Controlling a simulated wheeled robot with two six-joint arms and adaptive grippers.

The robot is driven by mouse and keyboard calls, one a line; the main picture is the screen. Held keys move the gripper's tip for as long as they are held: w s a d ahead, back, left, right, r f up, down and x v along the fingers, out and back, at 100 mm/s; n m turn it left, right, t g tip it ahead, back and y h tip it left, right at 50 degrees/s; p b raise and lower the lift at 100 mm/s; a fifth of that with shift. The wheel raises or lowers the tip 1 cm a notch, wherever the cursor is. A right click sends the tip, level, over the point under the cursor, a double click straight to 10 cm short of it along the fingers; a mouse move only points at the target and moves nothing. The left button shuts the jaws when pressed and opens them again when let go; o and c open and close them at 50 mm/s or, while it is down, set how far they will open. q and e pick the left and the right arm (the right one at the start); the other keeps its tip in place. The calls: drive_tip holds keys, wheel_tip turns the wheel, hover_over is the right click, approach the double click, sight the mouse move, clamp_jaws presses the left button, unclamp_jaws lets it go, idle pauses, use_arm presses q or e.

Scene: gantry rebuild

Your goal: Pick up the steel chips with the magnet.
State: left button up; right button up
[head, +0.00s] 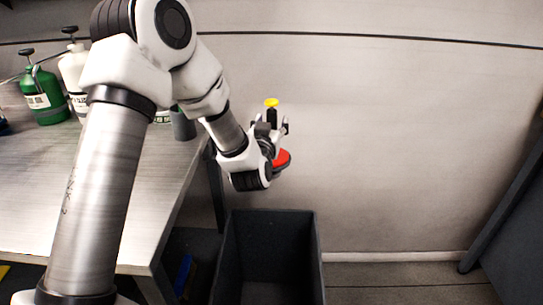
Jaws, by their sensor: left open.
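My left gripper (277,130) reaches in from the left and hangs beyond the table's right edge, above and behind a dark bin. By its fingers is what looks like the magnet, with a yellow knob (271,103), a dark handle and a red disc (283,159) lower down. The fingers look spread, with the handle between or just behind them; I cannot tell whether they touch it. No steel chips can be made out in this view. My right gripper is out of view.
The open dark grey bin (272,213) stands on the floor right of the metal table (30,205). A green sprayer bottle (44,100) and a white one (74,68) stand at the table's back. A dark panel (510,220) leans at the right. The floor between is clear.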

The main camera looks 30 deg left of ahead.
sight(272, 100)
use_arm(q)
clamp_jaws()
drive_tip(key=shift+r, duration=0.15)
wheel_tip(272, 100, up, 10)
drive_tip(key=shift+f+p, duration=0.1)
drive_tip(key=shift+p, duration=0.85)
